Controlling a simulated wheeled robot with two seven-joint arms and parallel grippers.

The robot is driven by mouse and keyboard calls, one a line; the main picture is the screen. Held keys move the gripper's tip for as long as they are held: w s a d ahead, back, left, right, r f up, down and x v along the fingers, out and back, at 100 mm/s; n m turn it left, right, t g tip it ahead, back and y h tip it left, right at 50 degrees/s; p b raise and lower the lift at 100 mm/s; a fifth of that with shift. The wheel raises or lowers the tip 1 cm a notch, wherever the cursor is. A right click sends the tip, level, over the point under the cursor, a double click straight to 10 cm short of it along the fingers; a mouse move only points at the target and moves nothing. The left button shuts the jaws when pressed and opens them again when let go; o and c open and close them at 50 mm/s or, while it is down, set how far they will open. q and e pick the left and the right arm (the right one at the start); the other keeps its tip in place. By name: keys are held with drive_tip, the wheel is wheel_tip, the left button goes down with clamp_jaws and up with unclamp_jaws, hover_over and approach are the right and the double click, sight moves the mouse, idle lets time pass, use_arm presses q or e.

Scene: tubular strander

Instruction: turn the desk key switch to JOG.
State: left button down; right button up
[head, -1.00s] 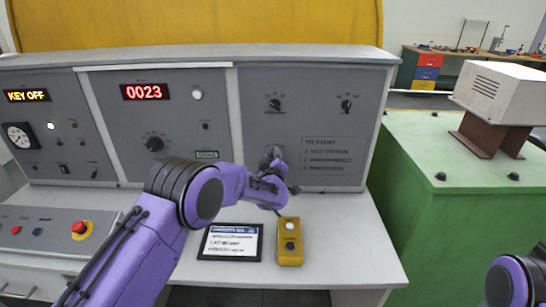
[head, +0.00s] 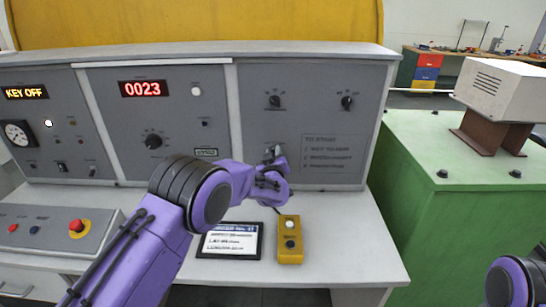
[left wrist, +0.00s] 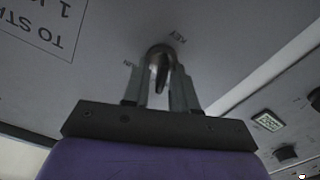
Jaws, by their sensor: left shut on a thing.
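The desk key switch (left wrist: 160,62) shows in the left wrist view as a round metal barrel on the grey desk panel, with a "KEY" label beside it. My left gripper (left wrist: 160,90) is shut on the key at the switch, its fingers on either side of it. In the head view my left gripper (head: 276,160) is at the lower part of the right-hand panel, and my purple arm hides most of the switch. The display at the far left (head: 27,93) reads "KEY OFF". My right gripper is not in view.
A red counter display (head: 143,89) reads 0023. Two black knobs (head: 347,103) sit above my gripper. A yellow button box (head: 290,240) and a framed card (head: 231,241) lie on the desktop. A red emergency button (head: 79,227) is at the left. A green machine (head: 460,200) stands at the right.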

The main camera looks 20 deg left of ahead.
use_arm(q)
drive_tip(key=shift+d+m+b, duration=0.15)
drive_tip(key=shift+m+b, duration=0.25)
drive_tip(key=shift+m, duration=1.8)
drive_tip(key=c, duration=1.2)
unclamp_jaws()
drive_tip(key=shift+c, duration=0.2)
drive_tip(key=shift+s+d+r+p, duration=0.1)
drive_tip(key=shift+s+d+p, duration=0.05)
drive_tip(key=shift+s+p, duration=0.15)
drive_tip(key=p+v, duration=0.4)
drive_tip(key=v, duration=0.5)
drive_tip(key=shift+s, duration=0.4)
